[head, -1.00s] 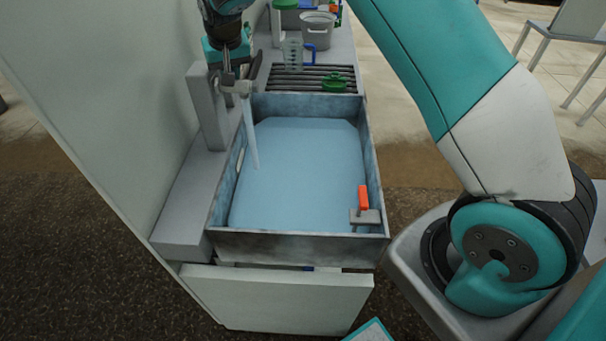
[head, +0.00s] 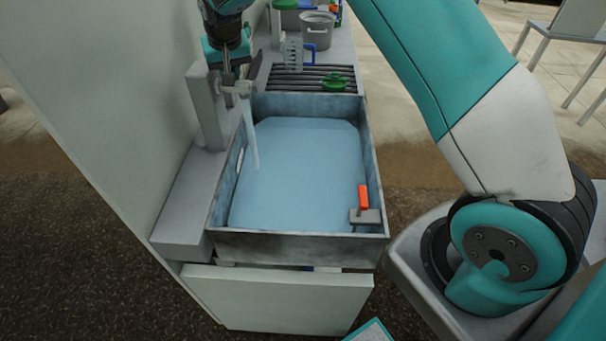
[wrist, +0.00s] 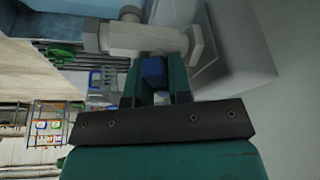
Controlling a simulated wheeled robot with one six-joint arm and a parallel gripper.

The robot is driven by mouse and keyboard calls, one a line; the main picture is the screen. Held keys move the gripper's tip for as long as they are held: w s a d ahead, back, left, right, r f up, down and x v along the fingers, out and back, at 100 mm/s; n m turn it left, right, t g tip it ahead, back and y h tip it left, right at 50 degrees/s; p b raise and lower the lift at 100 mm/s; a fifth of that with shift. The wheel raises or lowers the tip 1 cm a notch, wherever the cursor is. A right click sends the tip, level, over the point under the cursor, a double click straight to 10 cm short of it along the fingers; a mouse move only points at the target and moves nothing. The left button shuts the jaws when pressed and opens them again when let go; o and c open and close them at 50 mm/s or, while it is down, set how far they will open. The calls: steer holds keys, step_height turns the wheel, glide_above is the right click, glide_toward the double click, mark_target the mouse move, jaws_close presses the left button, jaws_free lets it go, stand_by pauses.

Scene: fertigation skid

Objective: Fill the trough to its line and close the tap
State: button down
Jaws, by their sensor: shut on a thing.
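The trough (head: 300,244) is a grey metal basin holding pale blue water (head: 300,175). A thin stream (head: 251,135) runs from the tap (head: 238,88) at its back left into the water. A pale mark (head: 239,161) shows on the inner left wall, above the water; I cannot tell whether it is the fill line. My gripper (head: 229,72) is at the top of the tap. In the wrist view, its fingers (wrist: 155,88) are shut on the tap's small blue handle (wrist: 153,71), beside the grey tap body (wrist: 145,40). The fingers partly hide the handle.
An orange piece (head: 363,196) stands on a grey bracket at the trough's front right. Behind the trough are a slatted rack (head: 300,78) with a green item (head: 335,82), a clear jug (head: 292,53) and a grey pot (head: 317,30). A pale wall (head: 110,90) stands close at left.

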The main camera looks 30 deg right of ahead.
steer(key=shift+s+f, duration=0.1)
steer(key=shift+f, duration=0.05)
steer(key=m+h+p, duration=0.1)
steer(key=m, duration=0.2)
steer(key=shift+a+m, duration=0.1)
steer(key=shift+m, duration=0.2)
steer(key=shift+m+g+h+p, duration=0.3)
steer(key=shift+m+g+h, duration=0.2)
steer(key=shift+m, duration=0.7)
steer(key=c, duration=0.9)
jaws_free()
steer(key=shift+c, duration=0.2)
steer(key=shift+r, duration=0.2)
steer(key=shift+r+p, duration=0.35)
steer(key=shift+r, duration=0.15)
steer(key=shift+r+p, duration=2)
steer(key=shift+r, duration=1)
